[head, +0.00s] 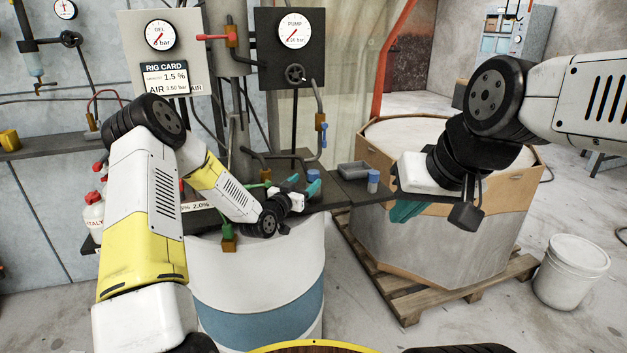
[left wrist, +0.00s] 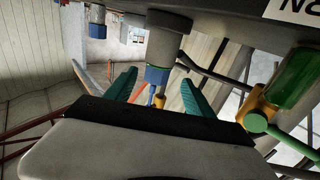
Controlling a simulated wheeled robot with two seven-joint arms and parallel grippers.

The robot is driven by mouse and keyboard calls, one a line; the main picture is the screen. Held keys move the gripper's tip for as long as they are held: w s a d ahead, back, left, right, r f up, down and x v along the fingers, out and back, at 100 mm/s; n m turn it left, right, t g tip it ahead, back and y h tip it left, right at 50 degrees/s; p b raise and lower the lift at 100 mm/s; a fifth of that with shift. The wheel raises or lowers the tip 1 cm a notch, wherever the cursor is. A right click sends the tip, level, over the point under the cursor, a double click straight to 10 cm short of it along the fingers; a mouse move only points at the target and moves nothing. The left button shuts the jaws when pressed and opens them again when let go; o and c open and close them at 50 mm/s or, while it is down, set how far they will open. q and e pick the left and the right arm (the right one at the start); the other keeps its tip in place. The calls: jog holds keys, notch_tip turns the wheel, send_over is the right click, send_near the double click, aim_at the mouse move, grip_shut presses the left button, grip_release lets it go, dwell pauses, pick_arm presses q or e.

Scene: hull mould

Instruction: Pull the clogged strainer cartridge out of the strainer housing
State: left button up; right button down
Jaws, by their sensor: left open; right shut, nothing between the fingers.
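In the left wrist view, a grey cylinder (left wrist: 168,38), which looks like the strainer housing, has a blue end piece (left wrist: 157,75), likely the clogged cartridge's grip. My left gripper (left wrist: 158,92) is open, with its teal fingers on either side of the blue piece as seen from the wrist; whether they touch it I cannot tell. In the head view my left gripper (head: 301,186) is low over the dark bench, and I cannot make out the housing clearly there. My right gripper (head: 408,211) is shut and empty, at the right by the large octagonal container.
A small grey cylinder with a blue top (head: 373,181) stands on the bench beside a grey tray (head: 353,169). A white and blue drum (head: 258,285) stands in front.

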aim_at(310, 177)
pick_arm(q)
jog(key=x, duration=0.5)
jog(key=shift+d+r, duration=0.1)
jog(key=shift+d, duration=0.1)
grip_shut()
jog(key=shift+r, duration=0.1)
